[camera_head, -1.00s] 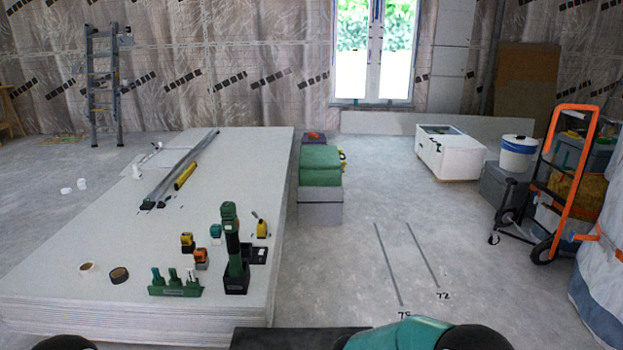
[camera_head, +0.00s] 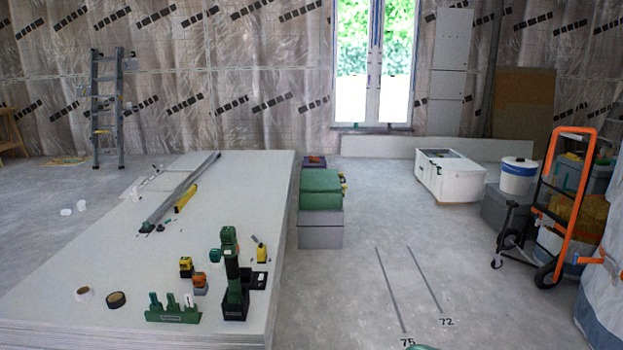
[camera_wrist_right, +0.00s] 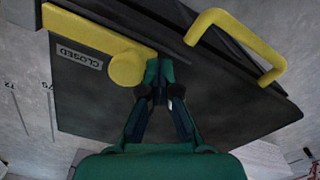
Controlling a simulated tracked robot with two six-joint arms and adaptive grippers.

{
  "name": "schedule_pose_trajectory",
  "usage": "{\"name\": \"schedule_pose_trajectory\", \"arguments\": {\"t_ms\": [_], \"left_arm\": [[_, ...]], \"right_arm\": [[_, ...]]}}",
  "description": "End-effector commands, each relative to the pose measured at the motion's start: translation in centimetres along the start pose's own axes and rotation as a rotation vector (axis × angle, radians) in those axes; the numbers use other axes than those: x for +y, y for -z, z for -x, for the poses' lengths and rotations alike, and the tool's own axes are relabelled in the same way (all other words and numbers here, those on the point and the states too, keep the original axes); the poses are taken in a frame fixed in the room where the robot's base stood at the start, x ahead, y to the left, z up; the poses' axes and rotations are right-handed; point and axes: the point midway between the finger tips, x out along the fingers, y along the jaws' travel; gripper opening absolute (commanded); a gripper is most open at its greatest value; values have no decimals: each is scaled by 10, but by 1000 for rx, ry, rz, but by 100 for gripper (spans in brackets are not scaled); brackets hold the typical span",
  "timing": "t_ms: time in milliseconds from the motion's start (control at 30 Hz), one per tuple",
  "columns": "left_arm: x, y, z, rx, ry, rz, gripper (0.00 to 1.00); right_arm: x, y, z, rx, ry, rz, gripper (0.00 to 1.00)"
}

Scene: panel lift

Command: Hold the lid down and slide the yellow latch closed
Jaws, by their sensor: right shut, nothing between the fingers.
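In the right wrist view a dark box (camera_wrist_right: 90,105) fills the middle, seen at a tilt. The yellow latch (camera_wrist_right: 85,30) is a flat bar with a round knob along the box's upper left. A white "CLOSED" label lies beside the bar. A yellow handle (camera_wrist_right: 240,38) stands at upper right, by the dark lid (camera_wrist_right: 150,12). I cannot tell whether the lid is fully down. My right gripper (camera_wrist_right: 160,75) is shut and empty, its tips close beside the knob; contact is unclear. My left gripper is out of view.
In the head view a large stack of boards (camera_head: 130,260) at left carries several tools and tape rolls. Green-topped cases (camera_head: 320,190), a white crate (camera_head: 450,176) and an orange hand truck (camera_head: 560,200) stand around open grey floor.

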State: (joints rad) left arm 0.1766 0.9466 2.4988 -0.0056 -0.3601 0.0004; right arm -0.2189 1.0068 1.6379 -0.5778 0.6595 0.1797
Motion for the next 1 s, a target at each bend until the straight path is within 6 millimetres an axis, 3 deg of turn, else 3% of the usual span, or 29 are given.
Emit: {"name": "schedule_pose_trajectory", "arguments": {"t_ms": [233,733,1000], "left_arm": [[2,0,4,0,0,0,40],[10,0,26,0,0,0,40],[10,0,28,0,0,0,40]], "right_arm": [[0,0,7,0,0,0,0],[0,0,46,1,0,0,0],[0,0,50,0,0,0,0]]}}
